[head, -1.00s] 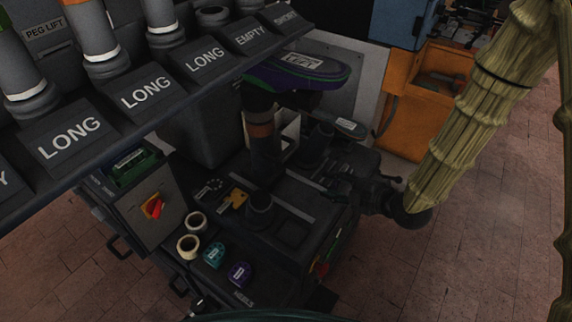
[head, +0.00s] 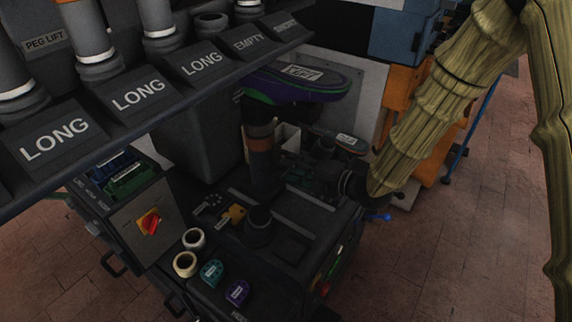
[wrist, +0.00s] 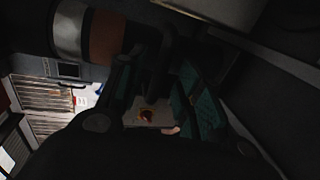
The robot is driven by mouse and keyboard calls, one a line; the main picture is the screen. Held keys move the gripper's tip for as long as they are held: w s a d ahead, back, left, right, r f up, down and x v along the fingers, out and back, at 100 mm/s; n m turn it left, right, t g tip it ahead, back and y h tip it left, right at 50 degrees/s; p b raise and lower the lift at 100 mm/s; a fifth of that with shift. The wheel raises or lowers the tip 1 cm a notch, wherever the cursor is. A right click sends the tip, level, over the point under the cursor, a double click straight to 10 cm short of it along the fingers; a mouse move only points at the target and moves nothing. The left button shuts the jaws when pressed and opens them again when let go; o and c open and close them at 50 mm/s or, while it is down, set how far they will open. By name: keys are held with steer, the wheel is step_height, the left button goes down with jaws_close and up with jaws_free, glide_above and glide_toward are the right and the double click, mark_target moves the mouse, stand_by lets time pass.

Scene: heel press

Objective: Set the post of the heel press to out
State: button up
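The heel press (head: 290,205) is a dark machine in the middle of the head view. Its upright post (head: 262,165) is dark with an orange band and bears a purple and green shoe form (head: 300,82) labelled LEFT. My gripper (head: 318,168) is just right of the post, low over the press top; its fingertips are hard to make out there. In the wrist view the two teal-edged fingers (wrist: 155,90) stand apart, with a dark hooked part between them. I cannot tell if they touch it. The banded post (wrist: 92,32) shows at the upper left there.
A shelf of pegs with LONG and EMPTY labels (head: 138,93) overhangs the left. A red switch (head: 150,222), cream rings (head: 186,264), and teal (head: 211,273) and purple (head: 237,291) pieces sit at the front left. An orange cabinet (head: 398,95) stands behind; floor is open at right.

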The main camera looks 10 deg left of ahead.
steer(key=shift+x, duration=1.25)
jaws_close()
